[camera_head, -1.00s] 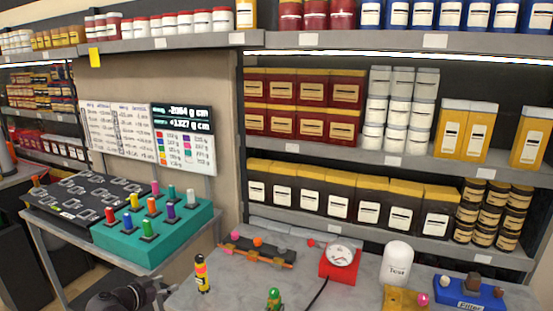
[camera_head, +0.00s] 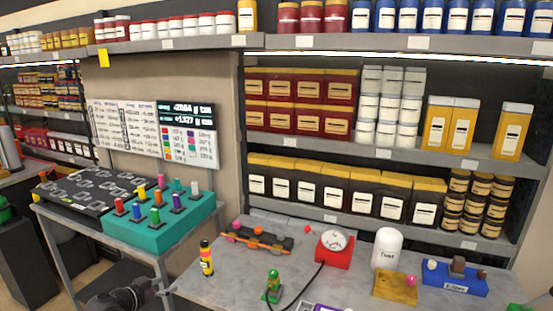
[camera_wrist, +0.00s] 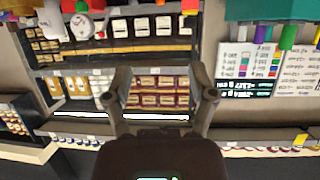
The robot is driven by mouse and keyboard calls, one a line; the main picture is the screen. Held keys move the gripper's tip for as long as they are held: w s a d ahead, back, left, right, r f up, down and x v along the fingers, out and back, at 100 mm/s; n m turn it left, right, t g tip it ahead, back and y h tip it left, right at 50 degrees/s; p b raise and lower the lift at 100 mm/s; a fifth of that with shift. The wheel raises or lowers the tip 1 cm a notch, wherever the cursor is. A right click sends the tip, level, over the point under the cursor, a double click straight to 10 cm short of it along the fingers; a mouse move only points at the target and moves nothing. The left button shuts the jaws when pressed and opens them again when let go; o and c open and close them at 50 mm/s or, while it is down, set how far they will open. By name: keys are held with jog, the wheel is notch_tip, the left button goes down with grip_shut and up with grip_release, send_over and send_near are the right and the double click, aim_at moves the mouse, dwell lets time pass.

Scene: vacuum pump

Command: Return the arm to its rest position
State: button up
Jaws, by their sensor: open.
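My gripper (camera_wrist: 160,88) shows in the wrist view with its two dark fingers spread apart and nothing between them. That view is upside down and looks past the fingers at the stocked shelves, so the gripper is clear of the bench. In the head view a dark part of my arm (camera_head: 125,297) shows at the bottom edge, left of the grey workbench (camera_head: 215,285). The rest of my arm is out of the head view.
The bench holds a red gauge (camera_head: 333,249), a white canister (camera_head: 387,247), a yellow-black bottle (camera_head: 206,258), a green-topped piece (camera_head: 273,287) and a blue block (camera_head: 455,281). A side table carries a teal peg block (camera_head: 160,236). Stocked shelves (camera_head: 400,147) stand behind.

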jog(key=d+f+n+g, duration=0.1)
jog(key=d+f+g, duration=0.2)
jog(key=d, duration=1)
jog(key=d+f+n+g+y, duration=0.1)
jog(key=d+f+g, duration=0.3)
jog(key=d, duration=0.9)
jog(key=s+d+f+n+g+y, duration=0.1)
jog(key=d+f+g, duration=0.2)
jog(key=d, duration=1)
jog(key=shift+d+f+n+g, duration=0.25)
jog(key=shift+d+n+g, duration=0.05)
jog(key=shift+d+g, duration=0.1)
jog(key=s+d+f+n+g+y, duration=0.1)
jog(key=s+d+y, duration=0.3)
jog(key=s+d, duration=0.2)
jog(key=shift+d+n, duration=0.4)
jog(key=shift+d, duration=0.9)
jog(key=shift+c, duration=1.1)
